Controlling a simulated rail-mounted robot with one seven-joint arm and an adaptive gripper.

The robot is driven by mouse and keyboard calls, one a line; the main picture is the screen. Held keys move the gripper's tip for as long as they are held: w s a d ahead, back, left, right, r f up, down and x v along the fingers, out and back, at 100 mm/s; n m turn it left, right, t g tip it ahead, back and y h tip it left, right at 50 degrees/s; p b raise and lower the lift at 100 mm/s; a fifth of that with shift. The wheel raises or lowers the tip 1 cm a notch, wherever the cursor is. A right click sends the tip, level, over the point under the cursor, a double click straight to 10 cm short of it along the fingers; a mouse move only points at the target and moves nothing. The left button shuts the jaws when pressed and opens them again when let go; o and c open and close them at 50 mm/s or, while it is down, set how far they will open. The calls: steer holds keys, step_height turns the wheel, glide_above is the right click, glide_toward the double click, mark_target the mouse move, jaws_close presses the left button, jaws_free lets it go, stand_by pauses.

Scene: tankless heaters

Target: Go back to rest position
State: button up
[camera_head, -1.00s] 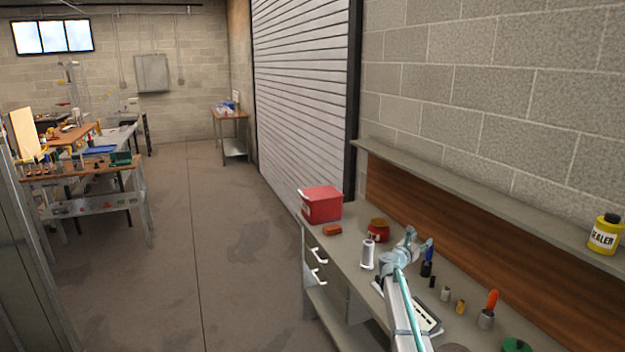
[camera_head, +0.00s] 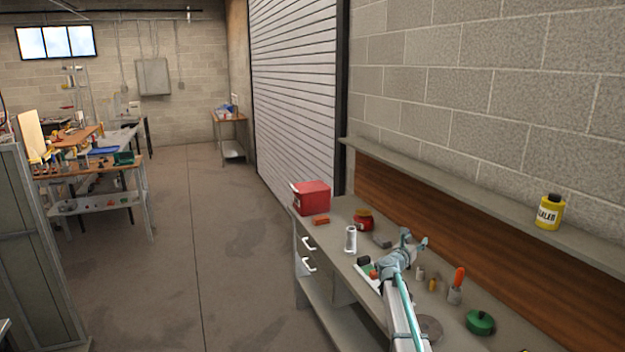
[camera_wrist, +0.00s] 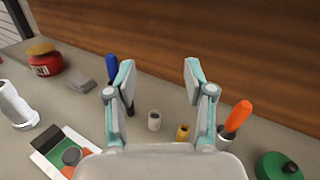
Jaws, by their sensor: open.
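My gripper (camera_head: 414,242) is at the end of my arm, above the workbench (camera_head: 345,287). In the wrist view my gripper (camera_wrist: 160,78) has its two fingers spread wide apart with nothing between them. Beyond the fingers is the brown back panel of the bench. A small pale cylinder (camera_wrist: 154,120) and a small yellow cylinder (camera_wrist: 183,132) stand on the bench below the fingers. An orange-handled tool (camera_wrist: 237,118) stands to the right, and a blue-handled tool (camera_wrist: 112,70) is partly hidden behind the left finger.
A red box (camera_head: 311,198), a red can (camera_head: 364,220) and a white cylinder (camera_head: 350,240) stand on the bench's far part. A green round object (camera_head: 481,322) lies nearer. A yellow sealer bottle (camera_head: 549,212) stands on the wall shelf (camera_head: 480,198). The floor left of the bench is open.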

steer(key=s+a+f+n+t+y, duration=0.1)
steer(key=s+a+f+n+y, duration=0.3)
steer(key=a+n, duration=0.45)
steer(key=s+a+f+n+t+y, duration=0.15)
steer(key=a+f+n+y, duration=0.25)
steer(key=a+n+y, duration=0.4)
steer(key=s+a+f+n+g+y, duration=0.1)
steer(key=s+a+f+n+g, duration=0.25)
steer(key=s+f+n, duration=0.35)
steer(key=s+a+f+n+g+y, duration=0.25)
steer(key=s+a+f+n, duration=0.25)
steer(key=s+n, duration=0.3)
steer(key=s+d+f+n+g+h, duration=0.1)
steer(key=s+f+n+g, duration=0.25)
steer(key=s, duration=0.65)
steer(key=s+d+f+n+g+h, duration=0.1)
steer(key=s+f+n+g+h, duration=0.2)
steer(key=s, duration=0.7)
steer(key=s+d+f+n+g, duration=0.1)
steer(key=s+f+n+g, duration=0.3)
steer(key=s, duration=0.6)
steer(key=s+f+g+b, duration=0.6)
steer(key=s+f+b, duration=0.4)
steer(key=s+f, duration=1.7)
steer(key=shift+s+f+n+g, duration=0.3)
steer(key=shift+s+f+g, duration=0.1)
steer(key=shift+s, duration=0.75)
steer(key=shift+d, duration=0.1)
